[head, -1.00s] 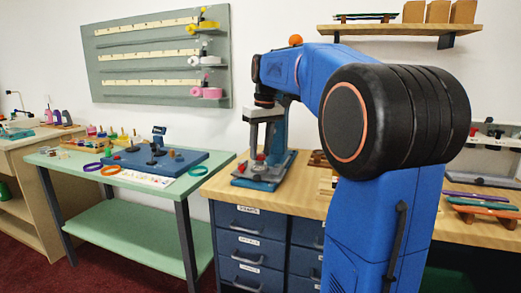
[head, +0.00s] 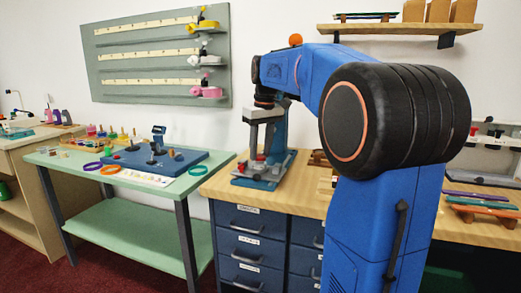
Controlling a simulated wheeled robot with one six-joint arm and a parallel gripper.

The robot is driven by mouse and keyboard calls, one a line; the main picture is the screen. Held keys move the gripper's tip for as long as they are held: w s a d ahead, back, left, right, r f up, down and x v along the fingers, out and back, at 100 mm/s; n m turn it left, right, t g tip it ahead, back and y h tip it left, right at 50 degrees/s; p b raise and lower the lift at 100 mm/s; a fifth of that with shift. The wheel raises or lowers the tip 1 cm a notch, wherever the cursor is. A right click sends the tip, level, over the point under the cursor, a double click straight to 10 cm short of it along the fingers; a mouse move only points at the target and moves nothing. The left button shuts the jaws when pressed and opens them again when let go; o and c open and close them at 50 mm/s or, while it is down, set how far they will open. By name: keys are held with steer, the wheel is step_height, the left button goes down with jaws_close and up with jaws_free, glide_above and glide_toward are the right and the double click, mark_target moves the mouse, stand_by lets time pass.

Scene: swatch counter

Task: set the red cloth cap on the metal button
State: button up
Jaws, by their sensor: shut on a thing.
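My gripper (head: 258,155) points straight down over the base of a blue press (head: 284,140) on the wooden counter. Its pale fingers are shut on a small red piece (head: 260,158), which looks like the red cloth cap. The piece is low, close above the press's base plate (head: 250,183). Another small red spot (head: 240,167) shows at the left of the base. I cannot make out the metal button at this size, nor whether the cap touches anything.
The wooden counter (head: 312,199) has blue drawers (head: 250,245) below. At left, a green table (head: 75,175) carries a blue board (head: 190,158), coloured rings (head: 109,170) and small parts. My arm hides part of the counter.

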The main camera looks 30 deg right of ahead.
steer(key=shift+f, duration=0.4)
stand_by(0.3)
steer(key=o, duration=0.8)
steer(key=shift+c, duration=0.2)
step_height(320, 180, up, 17)
steer(key=s, duration=0.2)
steer(key=shift+d+r, duration=0.2)
steer(key=shift+s+a+f, duration=0.1)
steer(key=s+a+f+t, duration=0.2)
steer(key=s+a+f, duration=0.9)
steer(key=s+f, duration=0.3)
steer(key=s+a+f, duration=0.1)
steer(key=s+f, duration=0.3)
steer(key=f, duration=0.3)
steer(key=s+a+f+t, duration=0.1)
steer(key=s+a+f, duration=0.1)
steer(key=s+f, duration=0.3)
steer(key=s+a+f, duration=0.2)
steer(key=s+f, duration=0.2)
steer(key=f, duration=0.7)
steer(key=shift+s+m, duration=0.3)
steer(key=shift+m, duration=0.1)
